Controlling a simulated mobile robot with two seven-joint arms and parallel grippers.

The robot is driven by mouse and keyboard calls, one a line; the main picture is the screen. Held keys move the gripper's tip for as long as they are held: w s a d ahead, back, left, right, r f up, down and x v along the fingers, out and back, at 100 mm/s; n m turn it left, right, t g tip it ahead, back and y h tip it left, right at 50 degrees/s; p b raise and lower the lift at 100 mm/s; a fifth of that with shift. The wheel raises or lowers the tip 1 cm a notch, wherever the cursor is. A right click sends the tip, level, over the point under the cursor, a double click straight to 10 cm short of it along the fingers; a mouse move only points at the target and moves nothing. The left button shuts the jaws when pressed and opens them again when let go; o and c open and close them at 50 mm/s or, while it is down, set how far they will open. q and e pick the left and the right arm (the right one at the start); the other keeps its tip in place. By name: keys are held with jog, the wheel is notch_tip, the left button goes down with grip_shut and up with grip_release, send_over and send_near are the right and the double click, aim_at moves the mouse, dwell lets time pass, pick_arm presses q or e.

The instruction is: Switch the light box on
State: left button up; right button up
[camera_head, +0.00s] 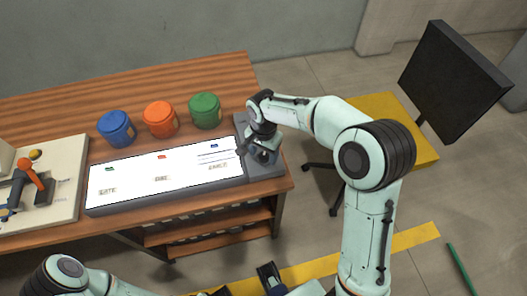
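The light box (165,178) lies along the front of the wooden table, and its top is bright, even white, as if lit. Its grey end section (267,172) is at the right. My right gripper (257,155) points down at this end section, touching it or just above it; I cannot tell which. The wrist and the small size hide the fingertips and any switch under them. My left arm shows at the bottom left edge; its gripper cannot be made out clearly.
Blue (117,129), orange (160,119) and green (205,111) jars stand behind the light box. Small labels and coloured pieces lie on the white top. A pale board with an orange-handled device (32,175) is at left. A dark monitor (453,82) stands at right.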

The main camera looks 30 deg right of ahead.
aim_at(263, 156)
notch_tip(263, 156, up, 14)
jog(key=p, duration=0.2)
jog(key=shift+f, duration=0.25)
jog(key=shift+f, duration=0.1)
dwell(0.4)
